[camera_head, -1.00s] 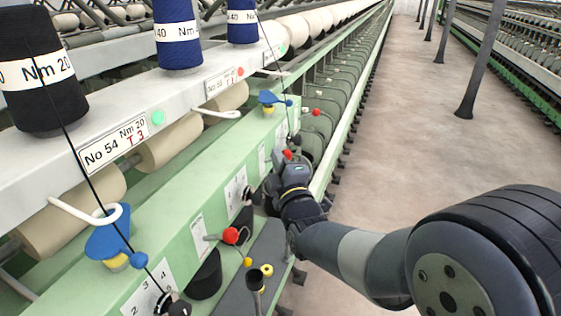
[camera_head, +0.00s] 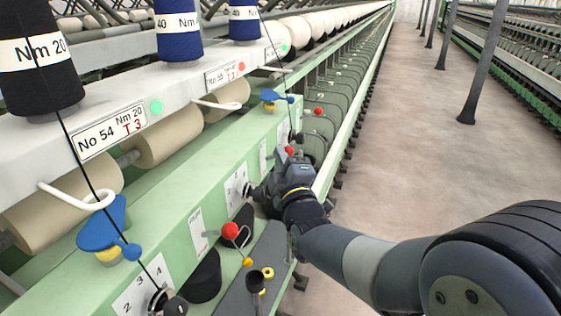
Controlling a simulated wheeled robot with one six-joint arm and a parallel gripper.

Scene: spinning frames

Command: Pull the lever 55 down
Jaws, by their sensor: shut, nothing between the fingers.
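The No 55 sign (camera_head: 221,76) stands on the grey upper rail. On the green rail below, past a numbered dial panel (camera_head: 236,186), a red lever knob (camera_head: 289,150) shows just above my gripper (camera_head: 286,161); by its place in the row it belongs to No 55. My gripper is shut, its tip close to the knob; I cannot tell whether they touch. My gripper hides most of the lever's rod and its slot. A nearer red-knobbed lever (camera_head: 230,230) sits in the No 54 section (camera_head: 112,131).
Another red-knobbed lever (camera_head: 318,111) stands farther along the rail. A blue yarn guide (camera_head: 108,228) and a black dial knob (camera_head: 174,307) stick out nearby. The aisle floor (camera_head: 420,150) on the right is clear beside dark posts.

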